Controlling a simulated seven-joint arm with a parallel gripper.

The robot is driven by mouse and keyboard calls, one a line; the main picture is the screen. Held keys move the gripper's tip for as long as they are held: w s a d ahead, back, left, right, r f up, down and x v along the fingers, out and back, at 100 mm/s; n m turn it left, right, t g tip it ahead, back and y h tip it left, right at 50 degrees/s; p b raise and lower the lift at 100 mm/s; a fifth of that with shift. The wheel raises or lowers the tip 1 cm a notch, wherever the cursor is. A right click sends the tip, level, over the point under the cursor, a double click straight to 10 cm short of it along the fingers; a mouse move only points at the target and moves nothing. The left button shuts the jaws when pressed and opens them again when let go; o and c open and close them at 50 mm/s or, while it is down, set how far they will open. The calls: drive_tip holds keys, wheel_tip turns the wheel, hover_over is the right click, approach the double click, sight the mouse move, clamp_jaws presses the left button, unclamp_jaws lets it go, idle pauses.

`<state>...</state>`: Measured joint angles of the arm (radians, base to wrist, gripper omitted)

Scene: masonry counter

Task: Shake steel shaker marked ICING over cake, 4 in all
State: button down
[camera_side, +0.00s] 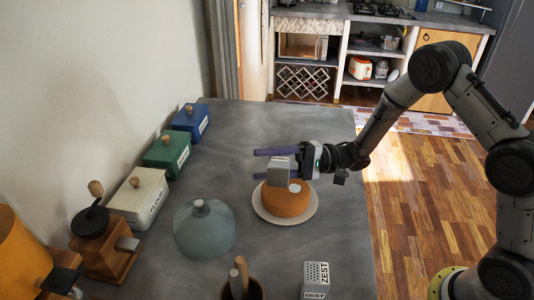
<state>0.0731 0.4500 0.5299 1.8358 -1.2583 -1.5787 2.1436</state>
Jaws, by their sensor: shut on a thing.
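The steel shaker (283,174) is a small grey box with a pale label; its lettering is too small to read surely. My gripper (264,163), with purple fingers, is shut on it and holds it above the cake. The cake (288,205) is round and orange-brown, on a white plate (310,214) in the middle of the counter. A small pale patch shows on its top. The shaker hides the back left of the cake. A second steel shaker (317,280), marked ZEST, stands at the front edge of the view.
A glass dome (204,230) stands left of the plate. Blue (190,122), green (167,154) and white (137,197) lidded boxes line the wall, with a wooden grinder (103,250) nearer. A brown pot of utensils (240,290) is in front. The back of the counter is clear.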

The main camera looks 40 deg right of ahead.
sight(273, 164)
drive_tip(key=shift+r, duration=0.15)
wheel_tip(273, 164, up, 3)
drive_tip(key=shift+f, duration=0.1)
idle(0.4)
drive_tip(key=shift+s+a, duration=0.35)
drive_tip(key=shift+s, duration=0.6)
drive_tip(key=shift+s+a, duration=0.3)
drive_tip(key=shift+s, duration=0.6)
wheel_tip(273, 164, down, 3)
